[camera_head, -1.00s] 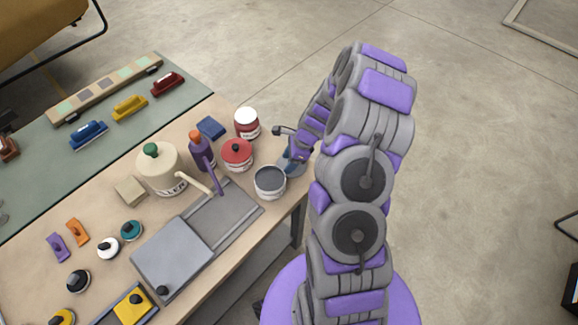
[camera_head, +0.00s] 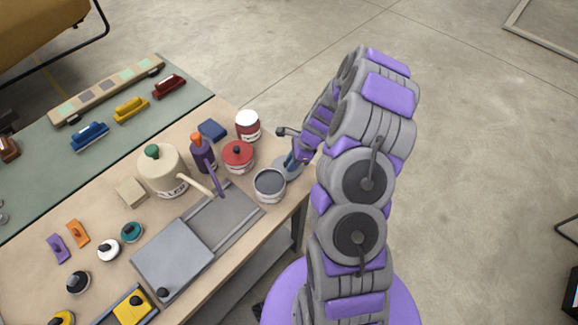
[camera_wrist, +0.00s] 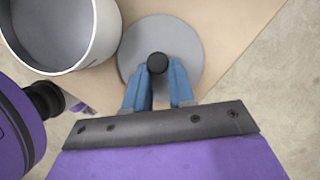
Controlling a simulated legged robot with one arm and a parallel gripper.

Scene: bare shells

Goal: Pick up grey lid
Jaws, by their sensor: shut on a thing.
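The grey lid (camera_wrist: 190,42) is a flat round disc with a black knob (camera_wrist: 157,63) in the middle. In the wrist view my gripper (camera_wrist: 157,70) has its blue fingertips closed on the knob from both sides. In the head view the lid (camera_head: 288,172) shows near the table's right edge, partly hidden by my gripper (camera_head: 295,160). I cannot tell whether the lid touches the table. An open white-and-grey pot (camera_wrist: 95,35) stands just left of the lid; it also shows in the head view (camera_head: 270,184).
A red-lidded can (camera_head: 238,155), a red-and-white can (camera_head: 248,124) and a purple bottle (camera_head: 202,153) stand close by. A cream pot (camera_head: 160,175) with a wooden handle is further left. The table's right edge is near, with open floor beyond.

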